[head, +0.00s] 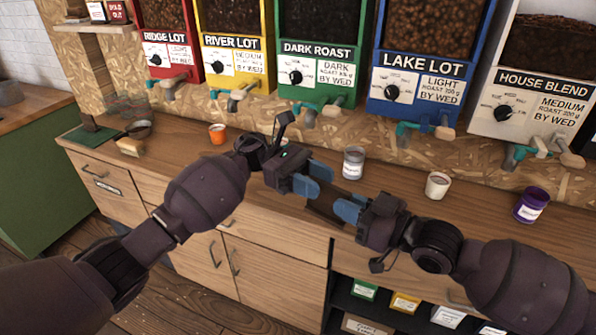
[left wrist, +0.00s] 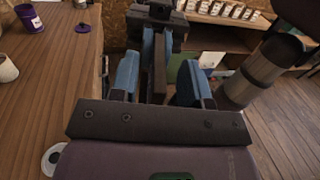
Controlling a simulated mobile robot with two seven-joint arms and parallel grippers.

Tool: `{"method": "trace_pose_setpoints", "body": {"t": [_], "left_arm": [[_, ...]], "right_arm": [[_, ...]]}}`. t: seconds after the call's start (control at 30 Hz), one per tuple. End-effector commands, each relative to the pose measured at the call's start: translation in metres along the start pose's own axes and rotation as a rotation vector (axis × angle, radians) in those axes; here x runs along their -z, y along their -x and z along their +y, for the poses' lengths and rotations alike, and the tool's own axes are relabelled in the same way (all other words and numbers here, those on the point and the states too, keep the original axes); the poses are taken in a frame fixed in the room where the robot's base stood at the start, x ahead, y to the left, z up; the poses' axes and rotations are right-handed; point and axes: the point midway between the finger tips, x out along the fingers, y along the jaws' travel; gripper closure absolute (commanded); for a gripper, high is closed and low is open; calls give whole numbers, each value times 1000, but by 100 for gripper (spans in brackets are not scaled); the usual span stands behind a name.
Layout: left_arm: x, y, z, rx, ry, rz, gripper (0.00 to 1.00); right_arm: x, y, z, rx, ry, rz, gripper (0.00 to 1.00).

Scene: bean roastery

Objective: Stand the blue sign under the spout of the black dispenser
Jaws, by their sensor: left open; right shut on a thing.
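My right gripper (head: 348,207) is shut on a thin, dark brown, board-like thing (head: 325,213) in front of the counter. The thing is seen nearly edge-on, so I cannot tell whether it is the blue sign. My left gripper (head: 312,180) is open at the other end of the thing. In the left wrist view the thing (left wrist: 159,75) stands between my spread blue left fingers. My right gripper (left wrist: 155,25) shows beyond it. No blue sign is plainly visible elsewhere, and no black dispenser is in view.
Red (head: 167,45), yellow (head: 228,50), green (head: 310,60), blue (head: 425,70) and white (head: 530,95) dispensers line the wall. Along the counter (head: 400,200) stand an orange cup (head: 217,134), a grey tin (head: 353,163), a white cup (head: 438,185) and a purple tin (head: 530,205).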

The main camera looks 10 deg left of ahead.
Motion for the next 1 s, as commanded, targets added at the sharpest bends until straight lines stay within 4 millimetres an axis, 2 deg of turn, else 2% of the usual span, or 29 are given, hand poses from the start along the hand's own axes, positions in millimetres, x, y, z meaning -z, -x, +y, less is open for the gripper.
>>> {"method": "trace_pose_setpoints", "body": {"t": [0.2,0.57,0.83,0.9,0.93,1.0], "left_arm": [[0,-18,0,0,0,-1,57],[0,-21,0,-1,0,0,57],[0,-21,0,-1,0,0,99],[0,-21,0,-1,0,0,100],[0,-21,0,-1,0,0,100],[0,-20,0,-1,0,0,100]], "right_arm": [[0,0,0,0,0,0,100],[0,0,0,0,0,0,100],[0,0,0,0,0,0,100],[0,0,0,0,0,0,100],[0,0,0,0,0,0,86],[0,0,0,0,0,0,76]]}}
